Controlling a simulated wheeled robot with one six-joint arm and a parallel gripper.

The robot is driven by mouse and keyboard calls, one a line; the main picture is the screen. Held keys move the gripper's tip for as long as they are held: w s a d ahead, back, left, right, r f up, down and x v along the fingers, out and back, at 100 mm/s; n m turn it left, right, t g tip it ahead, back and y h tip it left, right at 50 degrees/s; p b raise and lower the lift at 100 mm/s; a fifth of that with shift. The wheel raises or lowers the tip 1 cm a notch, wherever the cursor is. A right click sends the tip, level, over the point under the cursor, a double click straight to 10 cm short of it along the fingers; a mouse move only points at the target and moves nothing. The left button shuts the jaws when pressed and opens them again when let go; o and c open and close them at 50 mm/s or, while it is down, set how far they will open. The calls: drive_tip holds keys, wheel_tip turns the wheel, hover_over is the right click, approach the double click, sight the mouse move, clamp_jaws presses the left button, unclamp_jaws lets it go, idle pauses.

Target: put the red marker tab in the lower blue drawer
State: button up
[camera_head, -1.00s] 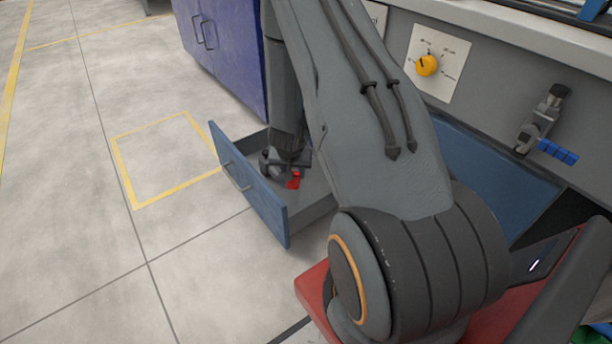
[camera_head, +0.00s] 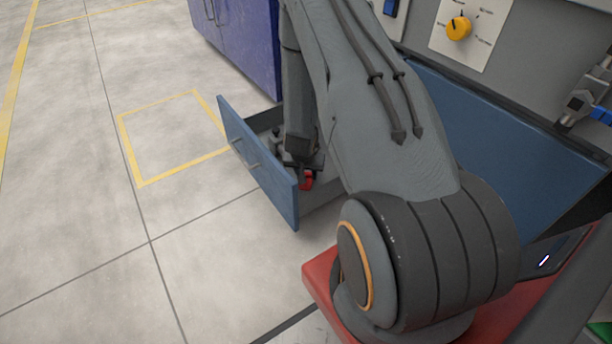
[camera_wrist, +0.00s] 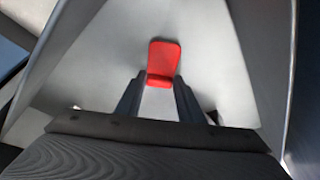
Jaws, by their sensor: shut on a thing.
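The red marker tab (camera_head: 307,180) is inside the open lower blue drawer (camera_head: 258,165). In the wrist view the red marker tab (camera_wrist: 163,60) stands out ahead of my fingers over the pale grey drawer floor. My gripper (camera_wrist: 160,84) is shut on the near end of the tab. In the head view my gripper (camera_head: 300,168) points down into the drawer, behind its blue front. I cannot tell whether the tab touches the drawer floor. My arm hides part of the drawer's inside.
A closed purple-blue cabinet (camera_head: 238,40) stands beyond the drawer. A grey panel with a yellow knob (camera_head: 459,28) and a wide blue front (camera_head: 500,130) lie to the right. The floor left of the drawer is clear, with a yellow taped square (camera_head: 150,184).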

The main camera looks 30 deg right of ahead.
sight(304, 189)
drive_tip(key=shift+f, duration=0.1)
drive_tip(key=o, duration=1)
drive_tip(key=p+v, duration=0.5)
drive_tip(key=v, duration=0.7)
